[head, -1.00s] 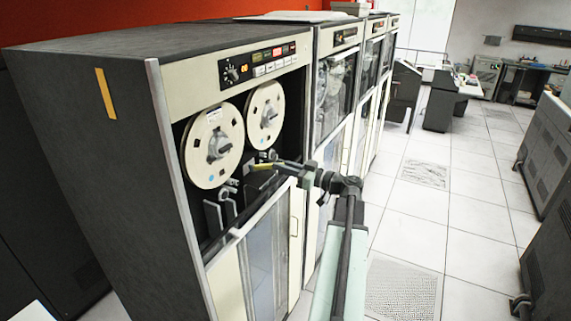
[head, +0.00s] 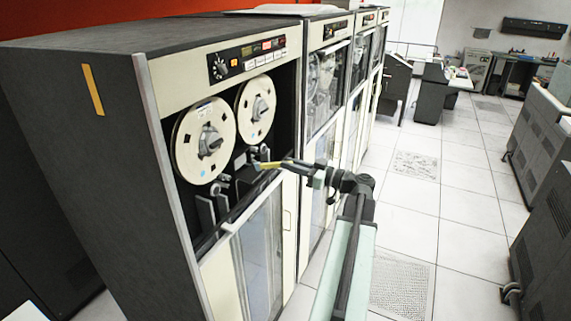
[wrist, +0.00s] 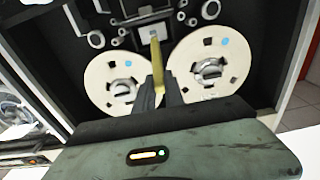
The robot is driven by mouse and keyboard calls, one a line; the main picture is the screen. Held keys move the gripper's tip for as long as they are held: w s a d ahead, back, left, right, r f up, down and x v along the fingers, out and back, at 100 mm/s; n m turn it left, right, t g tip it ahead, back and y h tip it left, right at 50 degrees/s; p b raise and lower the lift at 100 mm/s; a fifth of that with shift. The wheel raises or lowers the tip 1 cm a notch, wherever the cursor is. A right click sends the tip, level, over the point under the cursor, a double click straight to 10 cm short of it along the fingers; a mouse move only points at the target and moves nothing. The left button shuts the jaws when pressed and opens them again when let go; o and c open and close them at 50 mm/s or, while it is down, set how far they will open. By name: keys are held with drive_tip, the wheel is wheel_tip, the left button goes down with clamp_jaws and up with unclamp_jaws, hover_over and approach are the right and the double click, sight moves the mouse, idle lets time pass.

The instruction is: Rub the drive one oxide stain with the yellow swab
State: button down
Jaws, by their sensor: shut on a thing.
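My gripper (wrist: 160,92) is shut on the yellow swab (wrist: 158,62), which points away from the jaws. In the head view the yellow swab (head: 272,164) reaches left into the open upper bay of the nearest tape drive (head: 160,80), below the right reel. My gripper (head: 303,168) is just right of that bay. In the wrist view the swab's tip is near a small pale block (wrist: 154,33) with a dark bluish mark. I cannot tell whether that mark is the oxide stain, or whether the tip touches it.
A glass door (head: 262,250) stands below the bay. More drives (head: 330,80) line up behind. The tiled aisle (head: 410,215) at right is clear.

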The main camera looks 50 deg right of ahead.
drive_tip(key=shift+v, duration=1.5)
